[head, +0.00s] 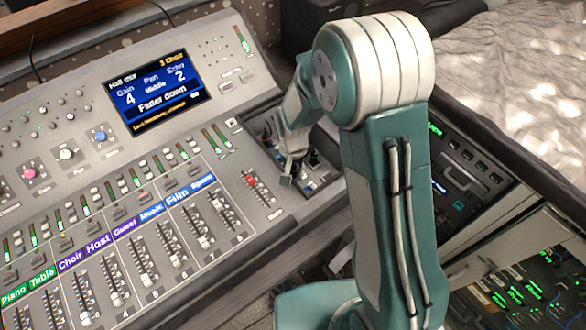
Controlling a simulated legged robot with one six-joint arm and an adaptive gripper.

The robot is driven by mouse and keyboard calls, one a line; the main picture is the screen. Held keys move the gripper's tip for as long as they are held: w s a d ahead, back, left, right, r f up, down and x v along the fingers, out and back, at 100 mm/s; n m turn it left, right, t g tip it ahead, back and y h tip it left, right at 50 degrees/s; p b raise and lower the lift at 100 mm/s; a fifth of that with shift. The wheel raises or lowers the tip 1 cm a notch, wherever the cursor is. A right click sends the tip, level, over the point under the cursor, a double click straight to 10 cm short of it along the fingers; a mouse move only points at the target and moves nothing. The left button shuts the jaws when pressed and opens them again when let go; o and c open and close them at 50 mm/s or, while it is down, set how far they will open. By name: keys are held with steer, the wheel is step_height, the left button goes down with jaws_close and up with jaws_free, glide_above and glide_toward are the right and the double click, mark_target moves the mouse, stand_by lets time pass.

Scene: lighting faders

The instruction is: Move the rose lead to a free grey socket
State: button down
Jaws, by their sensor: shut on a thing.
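My gripper (290,178) is small in the head view and points down at the recessed socket panel (329,183) on the right of the mixing desk. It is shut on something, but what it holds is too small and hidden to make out. Dark plugs or sockets (314,158) show just right of the gripper. I cannot make out a rose lead, nor tell grey sockets from others; my arm covers part of that area.
The desk carries rows of faders (147,280), a red-capped fader (251,183) close left of the gripper, and a lit screen (153,92). Rack units (465,175) with green lights stand at right. A pale quilted surface (520,80) lies behind.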

step_height(320, 180, up, 13)
stand_by(0.8)
steer(key=shift+f, duration=0.1)
